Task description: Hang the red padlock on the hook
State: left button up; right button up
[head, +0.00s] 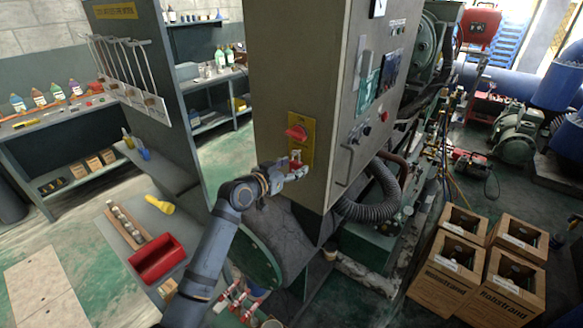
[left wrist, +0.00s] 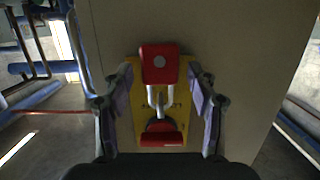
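The red padlock (left wrist: 158,65) is in front of a yellow plate (left wrist: 182,140) on the cabinet's face. Its silver shackle (left wrist: 158,97) points toward the red rotary switch (left wrist: 160,133); the left wrist view is upside down against the head view. The padlock (head: 294,164) shows small below the switch (head: 297,132) in the head view. The shackle lies against the plate area; the hook is not clearly visible. My left gripper (head: 298,171) is open, its fingers on either side of the padlock with gaps to both. My right gripper is not in view.
The tall grey cabinet (head: 290,65) has a handle and buttons on its right side face. A red bin (head: 158,258) and a yellow flashlight (head: 160,204) lie on a bench at the lower left. Cardboard boxes (head: 440,282) stand on the floor at right.

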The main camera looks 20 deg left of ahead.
pick_arm(q)
jog(key=shift+s+a, duration=0.1)
jog(key=shift+s, duration=0.05)
jog(key=v, duration=1.1)
jog(key=shift+s, duration=0.3)
jog(key=shift+s+r, duration=0.1)
jog(key=shift+a, duration=0.1)
